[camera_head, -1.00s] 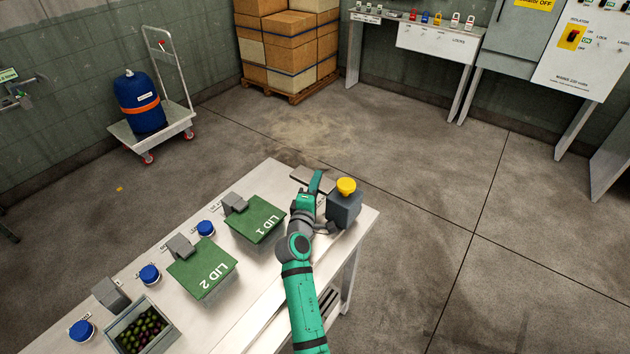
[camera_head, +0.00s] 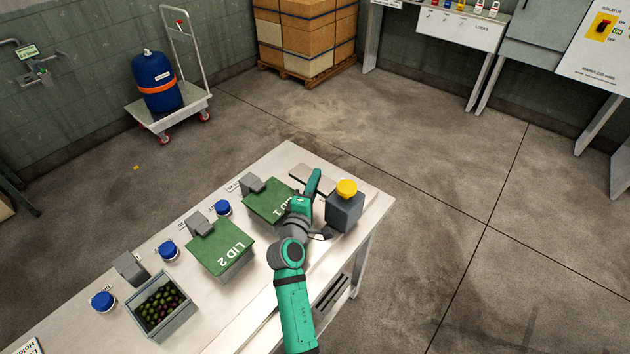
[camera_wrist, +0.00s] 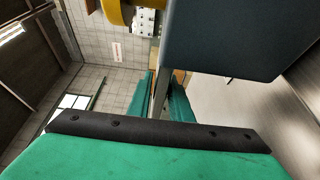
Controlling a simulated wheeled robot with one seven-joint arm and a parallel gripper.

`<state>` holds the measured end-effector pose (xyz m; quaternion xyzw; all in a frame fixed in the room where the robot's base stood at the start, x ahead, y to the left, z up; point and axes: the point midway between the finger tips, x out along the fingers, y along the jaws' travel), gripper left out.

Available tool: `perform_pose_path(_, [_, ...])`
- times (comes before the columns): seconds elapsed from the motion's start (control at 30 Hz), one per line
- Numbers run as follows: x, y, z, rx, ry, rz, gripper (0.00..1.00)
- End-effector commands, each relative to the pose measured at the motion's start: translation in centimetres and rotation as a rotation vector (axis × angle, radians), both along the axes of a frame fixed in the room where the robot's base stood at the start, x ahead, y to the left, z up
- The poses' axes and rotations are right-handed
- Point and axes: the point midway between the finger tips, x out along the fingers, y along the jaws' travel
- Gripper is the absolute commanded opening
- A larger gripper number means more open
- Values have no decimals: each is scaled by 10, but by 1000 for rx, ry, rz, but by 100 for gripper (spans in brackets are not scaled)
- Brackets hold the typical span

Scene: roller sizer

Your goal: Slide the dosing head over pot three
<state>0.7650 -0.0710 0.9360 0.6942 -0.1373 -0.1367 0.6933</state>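A dark grey box with a yellow knob, perhaps the dosing head (camera_head: 344,212), is at the bench's right end; the name is not marked. In the wrist view the box (camera_wrist: 235,40) fills the upper right. My gripper (camera_head: 312,187) is close beside the box's left side in the head view. Contact or a hold cannot be told, and its fingertips are not clear. Blue-capped round pots (camera_head: 168,251) stand along the bench's far-left edge; another is nearer (camera_head: 103,301) and one farther (camera_head: 222,207). I cannot tell which is pot three.
Bins with green lids, LID 1 (camera_head: 262,198) and LID 2 (camera_head: 216,244), stand on the bench (camera_head: 215,325); my arm partly covers LID 1. An open bin (camera_head: 187,312) holds olives. Grey blocks (camera_head: 129,268) stand behind the bins.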

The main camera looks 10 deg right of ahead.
Motion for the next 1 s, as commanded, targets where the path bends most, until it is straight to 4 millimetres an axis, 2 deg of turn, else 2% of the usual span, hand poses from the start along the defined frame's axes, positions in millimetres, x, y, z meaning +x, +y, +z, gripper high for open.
perform_pose_path(0.33, [-1,-2,0,-1,0,-5,32])
perform_pose_path(0.47, [-8,2,-1,0,2,-4,32])
perform_pose_path(0.8, [-63,25,-1,0,2,-2,32])
perform_pose_path(1.0, [-89,37,-1,-1,1,-1,32])
